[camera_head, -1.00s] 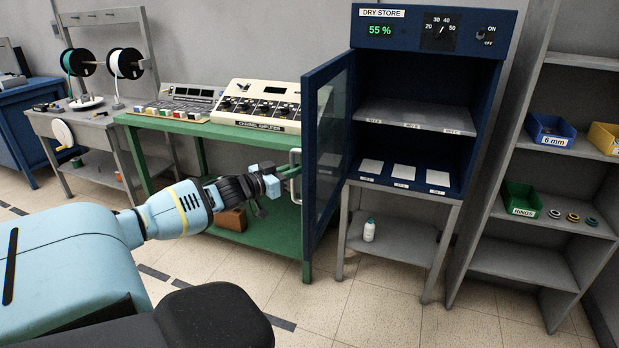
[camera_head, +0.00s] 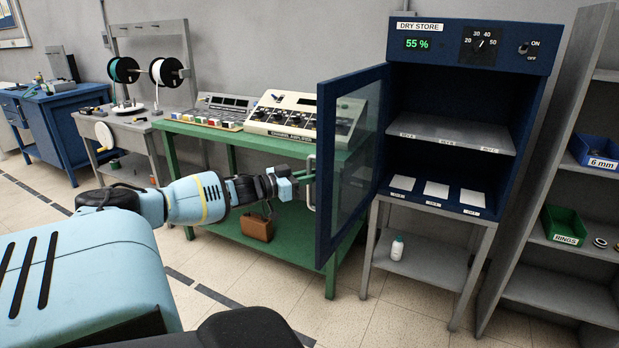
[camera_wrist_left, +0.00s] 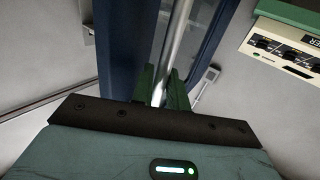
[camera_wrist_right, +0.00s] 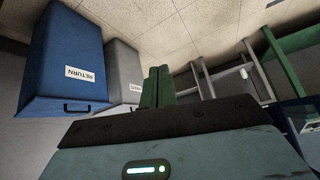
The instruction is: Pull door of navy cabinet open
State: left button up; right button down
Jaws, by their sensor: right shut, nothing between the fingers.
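The navy cabinet (camera_head: 470,32), labelled DRY STORE, stands at the right of centre in the head view. Its navy glazed door (camera_head: 326,180) is swung wide out to the left, and the inside shows. A silver bar handle (camera_head: 310,183) is on the door's outer face. My left gripper (camera_head: 305,177) is at this handle. In the left wrist view the handle bar (camera_wrist_left: 178,40) runs between the green fingers of my left gripper (camera_wrist_left: 163,92), which are closed around it. My right gripper (camera_wrist_right: 158,86) is shut and empty, away from the cabinet.
A green bench (camera_head: 282,143) with a channel amplifier (camera_head: 297,117) stands left of the door, close behind it. A grey shelf unit (camera_head: 560,292) with bins stands right of the cabinet. A small white bottle (camera_head: 397,248) sits on the stand below. Floor in front is clear.

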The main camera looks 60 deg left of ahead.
pick_arm(q)
jog(key=shift+o, duration=1.2)
pick_arm(e)
jog(key=shift+r, duration=0.1)
